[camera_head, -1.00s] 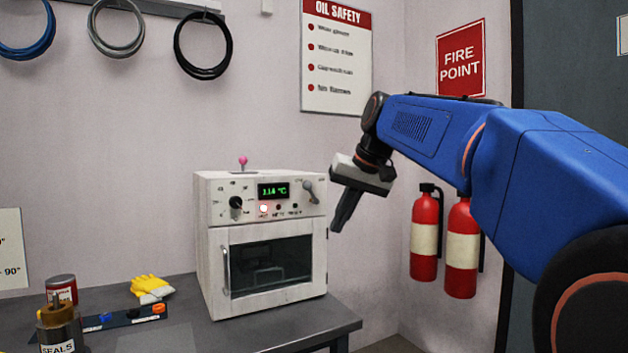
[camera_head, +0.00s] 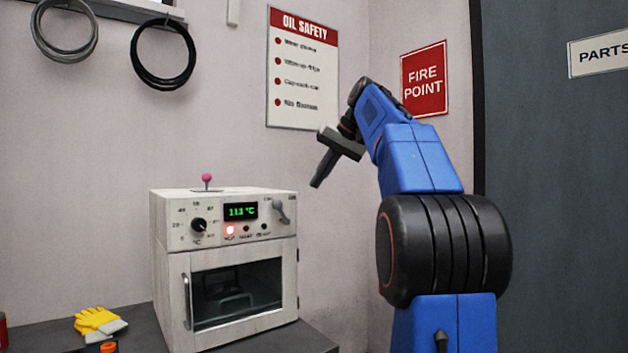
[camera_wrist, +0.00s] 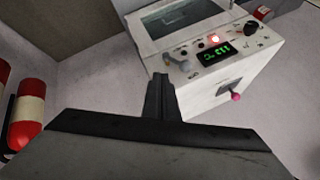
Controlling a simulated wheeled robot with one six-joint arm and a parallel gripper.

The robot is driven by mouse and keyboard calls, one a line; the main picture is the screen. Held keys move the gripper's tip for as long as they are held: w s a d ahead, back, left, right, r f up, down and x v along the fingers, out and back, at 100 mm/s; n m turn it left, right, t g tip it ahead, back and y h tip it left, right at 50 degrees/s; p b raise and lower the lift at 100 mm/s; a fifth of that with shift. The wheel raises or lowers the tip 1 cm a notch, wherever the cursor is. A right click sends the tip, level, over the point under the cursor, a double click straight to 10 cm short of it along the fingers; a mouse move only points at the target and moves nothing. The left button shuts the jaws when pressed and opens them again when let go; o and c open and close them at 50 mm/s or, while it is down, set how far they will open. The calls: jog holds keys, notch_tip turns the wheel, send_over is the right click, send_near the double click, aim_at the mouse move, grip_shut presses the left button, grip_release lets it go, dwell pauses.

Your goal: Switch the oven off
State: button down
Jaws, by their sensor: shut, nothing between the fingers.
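The white oven (camera_head: 170,270) stands on the dark workbench in the head view, its glass door closed. Its green display (camera_head: 241,211) reads about 113 °C, and a red lamp (camera_head: 230,230) is lit below it. A black dial (camera_head: 199,224) is left of the display and a grey lever switch (camera_head: 279,208) is right of it, tilted. A pink-knobbed lever (camera_head: 207,179) stands on the oven's top. My gripper (camera_head: 318,184) is shut and empty, above and right of the oven, apart from it. In the wrist view my fingers (camera_wrist: 160,82) point toward the panel, near the grey switch (camera_wrist: 181,54).
Yellow gloves (camera_head: 98,320) lie on the bench (camera_head: 42,338) left of the oven. Two red fire extinguishers (camera_wrist: 24,112) show at the left in the wrist view. The wall behind carries hung cables (camera_head: 163,82) and signs. The air above the oven is clear.

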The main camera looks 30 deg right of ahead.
aim_at(281, 212)
jog(key=w+a+f, duration=0.5)
jog(key=w, duration=0.1)
jog(key=shift+w+f, duration=0.15)
jog(key=shift+f, duration=0.25)
jog(key=shift+a+f+n+h, duration=0.2)
jog(key=shift+a+n+h, duration=0.1)
jog(key=shift+a+h, duration=0.8)
jog(key=shift+d, duration=0.1)
